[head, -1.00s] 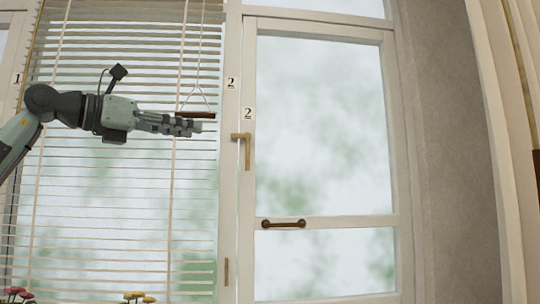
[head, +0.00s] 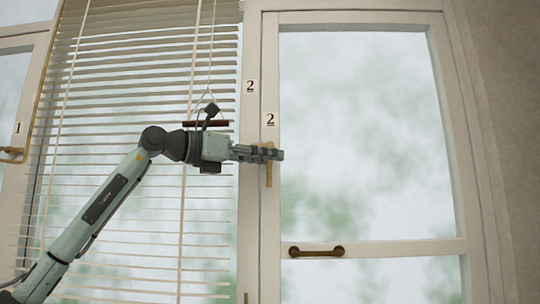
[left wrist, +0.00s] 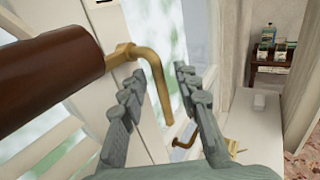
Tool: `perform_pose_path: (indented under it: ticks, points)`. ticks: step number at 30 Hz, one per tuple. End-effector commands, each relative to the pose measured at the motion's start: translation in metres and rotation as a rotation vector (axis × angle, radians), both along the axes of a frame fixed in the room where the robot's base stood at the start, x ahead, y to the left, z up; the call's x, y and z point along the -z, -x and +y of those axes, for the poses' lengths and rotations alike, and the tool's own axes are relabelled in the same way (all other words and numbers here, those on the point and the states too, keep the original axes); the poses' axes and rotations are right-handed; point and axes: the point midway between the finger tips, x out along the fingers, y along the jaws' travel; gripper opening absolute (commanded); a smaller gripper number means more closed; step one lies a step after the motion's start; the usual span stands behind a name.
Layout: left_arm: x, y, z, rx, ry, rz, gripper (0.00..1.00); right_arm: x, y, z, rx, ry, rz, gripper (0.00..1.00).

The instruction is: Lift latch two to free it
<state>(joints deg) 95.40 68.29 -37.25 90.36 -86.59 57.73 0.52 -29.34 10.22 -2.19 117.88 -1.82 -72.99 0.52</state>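Latch two is a brass L-shaped handle (head: 269,176) on the white window frame below the "2" labels. It also shows in the left wrist view (left wrist: 155,72), with its long arm hanging down. My left gripper (head: 272,154) is in front of the latch in the head view and hides part of it. In the left wrist view my left gripper (left wrist: 158,75) is open, with one finger on either side of the hanging arm. I see no clear contact. My right gripper is not in view.
A brown bar (head: 205,123) on the blind's cords hangs close to my left wrist and looms large in the left wrist view (left wrist: 50,75). A brown pull handle (head: 316,252) sits lower on the window. Another brass latch (head: 12,151) is at the far left.

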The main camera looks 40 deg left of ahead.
Motion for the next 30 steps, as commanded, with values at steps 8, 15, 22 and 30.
perform_pose_path:
  ticks: [8,15,22,30]
  points:
    - [-0.0003,-0.0077,-0.0042,0.000,0.000,-0.001,0.32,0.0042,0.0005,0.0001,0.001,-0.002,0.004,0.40]
    - [-0.0002,-0.0075,-0.0040,0.000,0.000,-0.001,0.15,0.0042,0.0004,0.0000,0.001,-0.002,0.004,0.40]
    - [-0.0001,-0.0074,-0.0040,0.000,-0.001,0.000,0.00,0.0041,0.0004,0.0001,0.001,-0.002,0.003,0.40]
    - [0.0000,-0.0074,-0.0040,0.001,-0.001,0.000,0.00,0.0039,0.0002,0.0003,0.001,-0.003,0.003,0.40]
